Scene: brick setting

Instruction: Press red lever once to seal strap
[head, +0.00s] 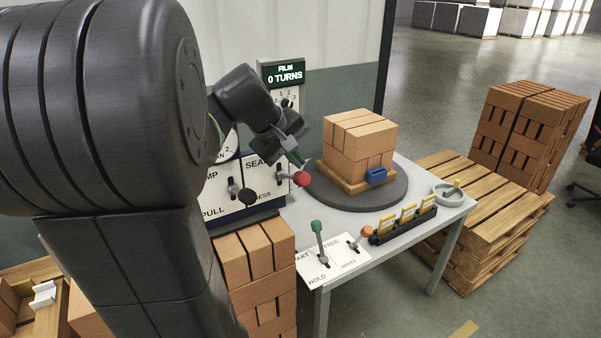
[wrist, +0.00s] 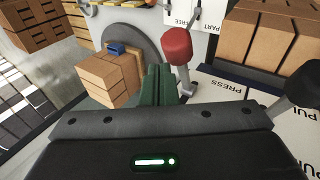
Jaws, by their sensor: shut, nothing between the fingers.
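The red lever (head: 300,179) sticks out from the white panel lettered "SEA…" and "PRESS", and its red knob faces the front. In the wrist view the red knob (wrist: 177,46) stands just right of my fingers, on a grey stem. My gripper (head: 297,160) is shut and empty, just above and behind the red knob in the head view. In the wrist view its green fingers (wrist: 160,84) are together. I cannot tell whether they touch the lever. A strapped-size brick stack (head: 360,145) with a blue clip (head: 376,177) sits on a round grey turntable (head: 400,190).
A black-knobbed lever (head: 246,196) lettered "PULL" is left of the red one. A rack of yellow tags (head: 408,214) and a grey ring (head: 448,195) lie right. A display (head: 284,74) reads "FILM 0 TURNS".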

